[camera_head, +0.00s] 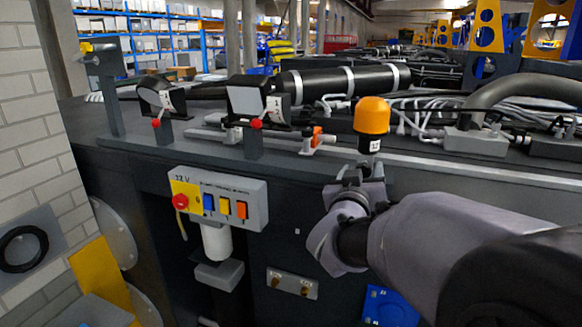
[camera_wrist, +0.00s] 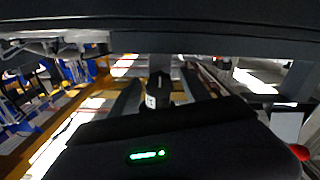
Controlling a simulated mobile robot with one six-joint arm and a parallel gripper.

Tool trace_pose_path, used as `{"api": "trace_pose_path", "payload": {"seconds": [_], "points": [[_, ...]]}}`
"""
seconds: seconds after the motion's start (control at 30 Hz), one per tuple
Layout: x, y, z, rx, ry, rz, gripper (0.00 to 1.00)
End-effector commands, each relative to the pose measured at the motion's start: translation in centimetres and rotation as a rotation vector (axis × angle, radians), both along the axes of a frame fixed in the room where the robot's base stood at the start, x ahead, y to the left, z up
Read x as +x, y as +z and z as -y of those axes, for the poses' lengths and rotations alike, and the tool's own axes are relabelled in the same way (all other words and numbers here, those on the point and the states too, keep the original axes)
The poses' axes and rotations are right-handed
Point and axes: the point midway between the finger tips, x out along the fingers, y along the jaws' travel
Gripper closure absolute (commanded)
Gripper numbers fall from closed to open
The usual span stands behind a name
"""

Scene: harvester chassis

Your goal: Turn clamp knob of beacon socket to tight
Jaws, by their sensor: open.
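The beacon, with an orange dome (camera_head: 372,115), stands upright at the chassis edge in the head view. Its black socket (camera_head: 369,146) with a white number label is below the dome. In the wrist view a black part with a white label (camera_wrist: 152,100) shows at the middle, probably the socket. I cannot tell whether the gripper touches it.
A grey 12 V switch box (camera_head: 222,198) with a red knob (camera_head: 180,202) is on the chassis side at left. Red-knobbed brackets (camera_head: 255,125) and an orange-handled valve (camera_head: 317,137) line the top edge. Hoses and a black cylinder (camera_head: 335,82) lie behind.

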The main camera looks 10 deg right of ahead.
Motion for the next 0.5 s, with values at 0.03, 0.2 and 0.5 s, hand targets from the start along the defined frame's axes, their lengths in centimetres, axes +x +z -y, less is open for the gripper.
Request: {"api": "trace_pose_path", "payload": {"seconds": [0.03, 0.2, 0.5], "points": [[0.01, -0.01, 0.00, 0.000, 0.000, 0.000, 0.45], [-0.01, 0.00, -0.02, 0.000, 0.000, 0.000, 0.53], [-0.02, 0.00, -0.04, 0.000, 0.000, 0.000, 1.00]]}}
